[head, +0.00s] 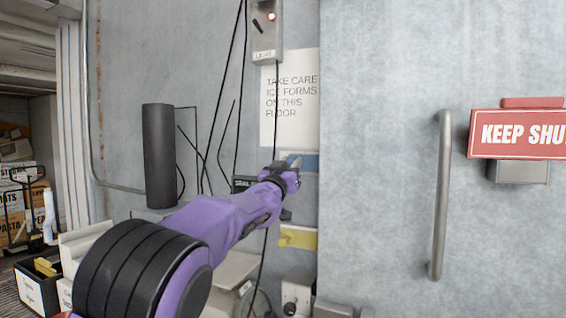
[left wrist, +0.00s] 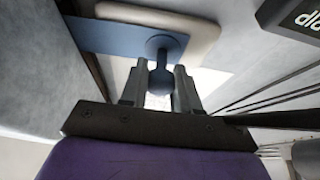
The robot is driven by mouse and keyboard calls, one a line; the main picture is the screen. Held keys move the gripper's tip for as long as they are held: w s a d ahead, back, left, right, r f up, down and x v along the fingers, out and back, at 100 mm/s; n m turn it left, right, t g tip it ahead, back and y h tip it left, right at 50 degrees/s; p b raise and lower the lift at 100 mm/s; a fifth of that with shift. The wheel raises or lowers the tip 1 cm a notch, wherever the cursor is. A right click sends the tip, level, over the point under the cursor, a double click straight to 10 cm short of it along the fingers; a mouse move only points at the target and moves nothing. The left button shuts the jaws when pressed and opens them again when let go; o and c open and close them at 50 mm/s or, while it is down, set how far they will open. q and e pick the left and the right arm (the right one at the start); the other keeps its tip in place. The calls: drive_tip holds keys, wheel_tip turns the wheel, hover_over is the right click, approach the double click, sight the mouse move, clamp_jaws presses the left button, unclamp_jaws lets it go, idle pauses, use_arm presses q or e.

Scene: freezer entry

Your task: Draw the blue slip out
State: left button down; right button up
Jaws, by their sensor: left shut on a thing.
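The blue slip (head: 309,162) is a flat strip on the grey wall, below the white paper notice, partly hidden by my left gripper. In the left wrist view the blue slip (left wrist: 105,37) lies across a pale rounded holder (left wrist: 205,20) and carries a round blue knob with a stem. My left gripper (head: 291,165) reaches the slip from the left. In the left wrist view its two fingers (left wrist: 160,78) are shut on the knob's stem. My right gripper is in neither view.
A yellow slip (head: 299,238) sits lower on the wall. A door with a vertical handle (head: 440,195) and a red sign (head: 518,134) is at right. A black cylinder (head: 158,155) and hanging cables are left of the gripper. A switch box (head: 266,32) is above.

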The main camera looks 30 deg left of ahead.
use_arm(q)
drive_tip(key=shift+s+a, duration=0.2)
drive_tip(key=shift+a, duration=0.95)
drive_tip(key=shift+d, duration=0.15)
drive_tip(key=c, duration=0.8)
unclamp_jaws()
drive_tip(key=b+v, duration=0.6)
drive_tip(key=v, duration=0.4)
drive_tip(key=shift+s+f, duration=0.15)
drive_tip(key=shift+s, duration=0.05)
